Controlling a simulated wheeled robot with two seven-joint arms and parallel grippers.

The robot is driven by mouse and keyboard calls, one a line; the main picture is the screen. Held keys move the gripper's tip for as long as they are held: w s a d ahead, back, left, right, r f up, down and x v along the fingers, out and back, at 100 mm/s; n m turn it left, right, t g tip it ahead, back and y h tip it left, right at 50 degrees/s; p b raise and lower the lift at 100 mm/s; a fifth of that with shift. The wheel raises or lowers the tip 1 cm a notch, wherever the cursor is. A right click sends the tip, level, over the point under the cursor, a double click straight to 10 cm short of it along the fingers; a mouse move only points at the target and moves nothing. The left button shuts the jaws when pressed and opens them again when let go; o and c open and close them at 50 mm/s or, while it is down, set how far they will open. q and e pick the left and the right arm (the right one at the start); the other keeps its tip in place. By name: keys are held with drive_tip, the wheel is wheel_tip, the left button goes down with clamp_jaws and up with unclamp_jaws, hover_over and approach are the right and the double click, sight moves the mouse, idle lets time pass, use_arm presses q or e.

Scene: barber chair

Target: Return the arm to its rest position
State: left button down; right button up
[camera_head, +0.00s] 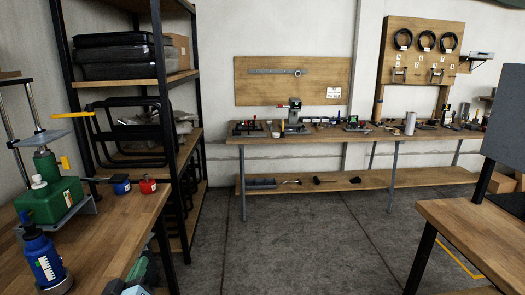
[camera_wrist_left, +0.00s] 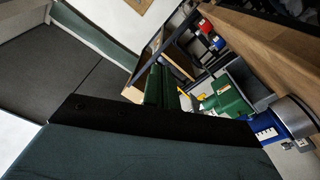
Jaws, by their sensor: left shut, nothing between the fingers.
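My left gripper (camera_head: 135,279) shows only in part at the bottom edge of the head view, low beside the right side of the left wooden workbench (camera_head: 105,235). It is shut and holds nothing. In the left wrist view the dark teal and black body of my wrist fills the lower part, and the green fingers (camera_wrist_left: 168,87) stick up beyond it. The bench with its red and blue small items lies to the right in that view. My right gripper is not in view.
A green press (camera_head: 50,200), a blue bottle (camera_head: 42,262) and small blue (camera_head: 121,185) and red (camera_head: 148,184) containers stand on the left bench. A black-framed shelf (camera_head: 160,110) rises behind it. The grey floor (camera_head: 300,240) is open in the middle. Another table (camera_head: 475,235) stands at right.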

use_arm(q)
drive_tip(key=s+d+f+m+g+h, duration=0.4)
drive_tip(key=s+d+f+m+g, duration=0.35)
drive_tip(key=s+f, duration=0.35)
drive_tip(key=s+d+f+m+g+y, duration=0.1)
drive_tip(key=s+g, duration=0.3)
drive_tip(key=s, duration=0.4)
drive_tip(key=s+d+f+m+g, duration=0.1)
drive_tip(key=s+f+g, duration=0.15)
drive_tip(key=s, duration=0.65)
wheel_tip(320, 180, down, 26)
drive_tip(key=s+g, duration=0.2)
drive_tip(key=s+a+f+g, duration=0.1)
drive_tip(key=s+a+f, duration=0.2)
drive_tip(key=s+f, duration=1)
drive_tip(key=s, duration=0.3)
